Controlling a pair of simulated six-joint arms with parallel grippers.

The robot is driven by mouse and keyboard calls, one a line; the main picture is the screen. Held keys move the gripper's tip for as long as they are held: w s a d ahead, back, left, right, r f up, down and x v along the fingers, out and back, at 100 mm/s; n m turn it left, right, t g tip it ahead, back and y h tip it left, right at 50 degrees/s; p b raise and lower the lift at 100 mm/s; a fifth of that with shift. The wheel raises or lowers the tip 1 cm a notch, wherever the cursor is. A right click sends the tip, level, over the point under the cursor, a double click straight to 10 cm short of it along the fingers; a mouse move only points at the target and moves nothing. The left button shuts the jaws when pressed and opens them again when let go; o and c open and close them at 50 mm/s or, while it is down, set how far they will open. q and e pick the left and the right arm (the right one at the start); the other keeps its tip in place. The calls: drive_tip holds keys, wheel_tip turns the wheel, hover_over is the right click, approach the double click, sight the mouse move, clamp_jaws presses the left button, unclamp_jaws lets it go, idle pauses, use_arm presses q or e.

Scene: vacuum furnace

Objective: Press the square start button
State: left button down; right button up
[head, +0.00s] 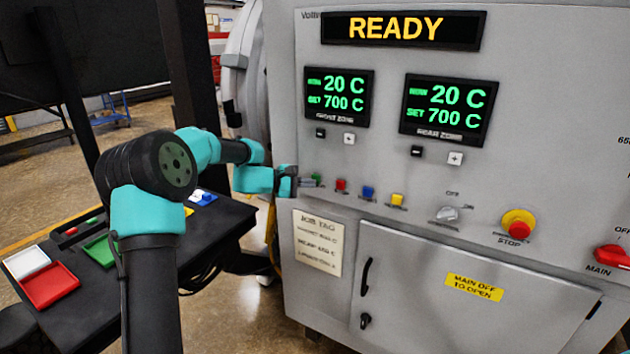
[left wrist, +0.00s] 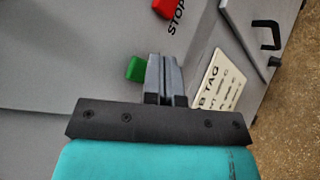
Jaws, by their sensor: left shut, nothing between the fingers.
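The square green button (head: 318,178) is the leftmost in the row of coloured buttons on the grey furnace panel. My left gripper (head: 306,182) is shut and empty, its tips at the green button's left side and partly overlapping it in the head view. In the left wrist view the shut fingers (left wrist: 164,62) point at the panel, and the green button (left wrist: 135,69) shows just left of them. I cannot tell whether the tips touch the panel or the button. My right gripper is not in view.
Red (head: 341,185), blue (head: 368,191) and yellow (head: 397,199) buttons continue the row. A grey knob (head: 447,213), a red emergency stop (head: 517,224) and a red main switch (head: 612,255) sit further right. The display (head: 400,30) reads READY. A black table (head: 215,233) with trays stands left.

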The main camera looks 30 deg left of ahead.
use_arm(q)
drive_tip(key=shift+w, duration=0.15)
idle(0.7)
drive_tip(key=shift+w, duration=0.3)
drive_tip(key=shift+w, duration=0.45)
idle(0.8)
drive_tip(key=shift+s, duration=0.9)
drive_tip(key=s, duration=0.5)
drive_tip(key=shift+a, duration=0.1)
idle(0.5)
idle(0.6)
